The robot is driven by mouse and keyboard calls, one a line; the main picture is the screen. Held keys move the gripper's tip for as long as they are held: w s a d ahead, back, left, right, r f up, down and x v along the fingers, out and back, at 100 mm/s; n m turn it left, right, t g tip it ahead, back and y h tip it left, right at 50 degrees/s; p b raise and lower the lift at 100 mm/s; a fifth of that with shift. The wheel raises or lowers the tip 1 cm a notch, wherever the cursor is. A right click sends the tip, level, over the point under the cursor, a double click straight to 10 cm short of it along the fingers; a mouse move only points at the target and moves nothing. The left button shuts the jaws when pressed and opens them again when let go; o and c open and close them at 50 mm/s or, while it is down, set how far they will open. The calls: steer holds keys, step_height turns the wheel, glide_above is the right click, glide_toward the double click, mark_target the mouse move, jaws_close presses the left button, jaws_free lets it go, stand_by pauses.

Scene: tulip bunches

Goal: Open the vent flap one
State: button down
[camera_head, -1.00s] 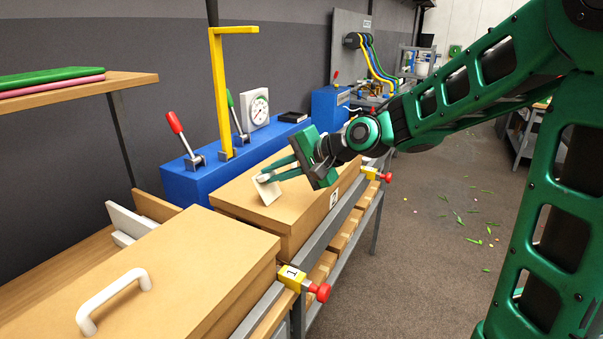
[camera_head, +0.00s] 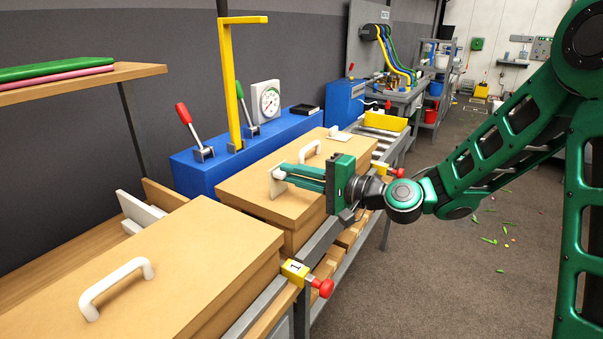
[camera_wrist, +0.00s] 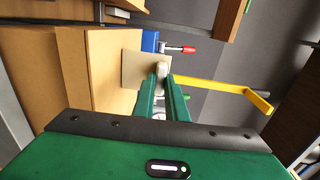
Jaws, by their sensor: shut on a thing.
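A small white square flap (camera_head: 277,181) stands steeply tilted at the near end of the far wooden box lid (camera_head: 255,197). My gripper (camera_head: 285,178) reaches in from the right, with its green fingers shut on the flap's small knob. In the wrist view the flap shows as a cream plate (camera_wrist: 135,72), with its knob (camera_wrist: 163,70) between the fingertips. The opening beneath the flap is hidden from view. A second white flap (camera_head: 338,135) lies flat at the far end of the same lid.
A white handle (camera_head: 311,150) rises from the far lid beyond my gripper. A nearer wooden box (camera_head: 190,255) has its own handle (camera_head: 115,285). A yellow post (camera_head: 231,90) and levers (camera_head: 190,125) stand on the blue bench behind. The aisle floor at right is mostly clear.

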steer(key=shift+d+f, duration=0.15)
stand_by(0.3)
steer(key=c, duration=1.8)
jaws_free()
steer(key=shift+o, duration=0.2)
steer(key=v, duration=1)
steer(key=shift+d, duration=0.25)
steer(key=shift+s, duration=0.15)
